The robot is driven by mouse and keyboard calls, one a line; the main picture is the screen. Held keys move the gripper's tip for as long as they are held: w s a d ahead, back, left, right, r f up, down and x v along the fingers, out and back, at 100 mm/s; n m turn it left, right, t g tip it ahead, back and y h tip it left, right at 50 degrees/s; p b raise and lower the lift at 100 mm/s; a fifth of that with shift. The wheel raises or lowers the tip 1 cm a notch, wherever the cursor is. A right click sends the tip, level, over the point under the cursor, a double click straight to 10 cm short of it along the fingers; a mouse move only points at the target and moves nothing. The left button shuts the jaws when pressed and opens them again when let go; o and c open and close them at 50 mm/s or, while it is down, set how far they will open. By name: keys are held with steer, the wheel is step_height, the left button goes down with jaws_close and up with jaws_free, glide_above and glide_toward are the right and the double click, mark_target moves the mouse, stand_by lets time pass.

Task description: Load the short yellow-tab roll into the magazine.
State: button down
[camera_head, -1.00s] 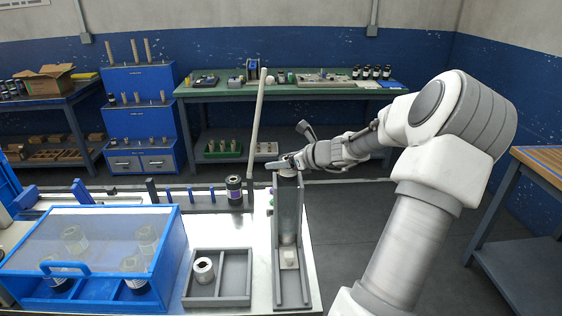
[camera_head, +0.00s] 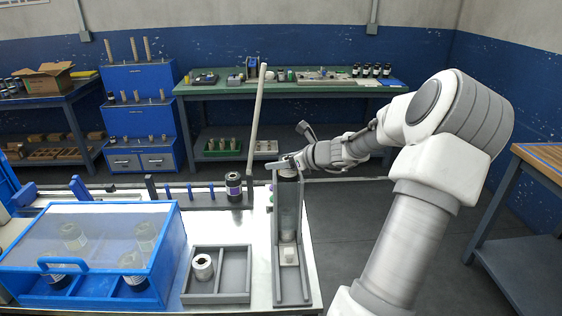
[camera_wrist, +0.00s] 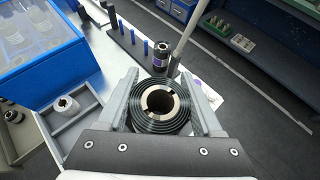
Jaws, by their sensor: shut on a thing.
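The magazine is a tall grey upright channel (camera_head: 276,235) at the right end of the bench, with a pale block (camera_head: 289,254) low inside. My gripper (camera_head: 287,164) is at its top opening. In the wrist view my gripper (camera_wrist: 160,98) has its two fingers on either side of a dark wound roll (camera_wrist: 160,125) with a pale hollow core, and is shut on it. The roll is seen end-on and upright. No yellow tab shows, so I cannot tell its colour. My fingers and the channel hide most of the roll in the head view.
A grey divided tray (camera_head: 219,300) holding a small white roll (camera_head: 203,267) lies left of the magazine. A blue clear-lidded case (camera_head: 95,245) stands further left. A dark purple-banded roll (camera_head: 234,188) and a tall slanted pole (camera_head: 257,120) stand behind.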

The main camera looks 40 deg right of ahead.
steer(key=shift+f+b, duration=0.65)
steer(key=shift+f, duration=0.2)
jaws_free()
steer(key=a+p+v, duration=0.1)
steer(key=p+v, duration=0.1)
steer(key=v, duration=1.5)
steer(key=shift+s+d, duration=0.15)
steer(key=shift+d, duration=0.3)
